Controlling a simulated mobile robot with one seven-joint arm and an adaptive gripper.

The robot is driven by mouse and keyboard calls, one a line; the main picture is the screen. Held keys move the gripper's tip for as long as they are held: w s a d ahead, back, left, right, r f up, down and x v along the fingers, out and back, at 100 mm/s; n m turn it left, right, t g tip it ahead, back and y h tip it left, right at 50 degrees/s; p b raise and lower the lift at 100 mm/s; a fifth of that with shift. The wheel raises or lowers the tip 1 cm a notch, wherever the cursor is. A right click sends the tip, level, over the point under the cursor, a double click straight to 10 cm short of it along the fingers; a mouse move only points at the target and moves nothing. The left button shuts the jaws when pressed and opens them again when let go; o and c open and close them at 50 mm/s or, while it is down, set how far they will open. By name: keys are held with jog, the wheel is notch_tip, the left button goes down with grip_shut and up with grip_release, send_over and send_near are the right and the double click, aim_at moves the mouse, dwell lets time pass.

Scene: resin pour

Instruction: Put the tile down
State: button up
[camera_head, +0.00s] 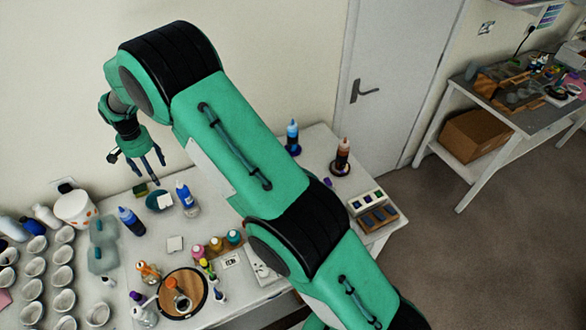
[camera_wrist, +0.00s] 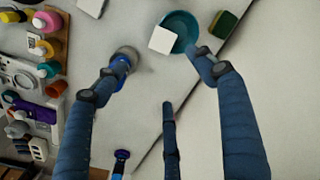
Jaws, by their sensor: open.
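A white square tile (camera_head: 165,201) lies over the rim of a teal bowl (camera_head: 153,200) on the white table. The wrist view also shows the tile (camera_wrist: 162,40) overlapping the near left side of the bowl (camera_wrist: 187,26). Whether it rests inside or across the rim, I cannot tell. My gripper (camera_head: 148,172) is above the table near the bowl, its dark blue fingers pointing down. In the wrist view my gripper (camera_wrist: 160,68) is open, fingers spread, with nothing held between them. The tile is apart from the fingers. A second pale square piece (camera_head: 176,244) lies flat nearer the front.
A blue bottle (camera_head: 187,198) stands just right of the bowl, and a dark blue bottle (camera_head: 131,221) to its left. A green and yellow sponge (camera_wrist: 223,24) lies beside the bowl. Several white cups (camera_head: 62,276) fill the left. A round wooden board (camera_head: 196,302) is in front.

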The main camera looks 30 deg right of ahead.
jog(key=s+d+r+n+t, duration=0.1)
jog(key=s+d+r, duration=0.35)
jog(key=r, duration=0.35)
jog(key=s+d+r, duration=0.3)
jog(key=d+r, duration=0.3)
jog(key=r, duration=0.2)
jog(key=s+d+r+n+t, duration=0.1)
jog(key=s+d+r, duration=0.2)
jog(key=d+r, duration=0.35)
jog(key=s+d+r+t, duration=0.1)
jog(key=s+d+r, duration=0.3)
jog(key=s+r, duration=0.25)
jog(key=s+d+r, duration=0.5)
jog(key=s, duration=0.3)
jog(key=s+d+n+t, duration=0.1)
jog(key=s+d, duration=0.3)
jog(key=s, duration=0.8)
jog(key=s+d+n+t, duration=0.1)
jog(key=s+d, duration=0.3)
jog(key=s, duration=0.8)
jog(key=shift+d+f+n, duration=0.25)
jog(key=shift+d+n, duration=0.05)
jog(key=shift+d, duration=0.1)
jog(key=shift+f, duration=0.1)
notch_tip(320, 180, down, 14)
jog(key=b, duration=1.4)
jog(key=shift+f+b, duration=0.25)
jog(key=shift+b, duration=0.15)
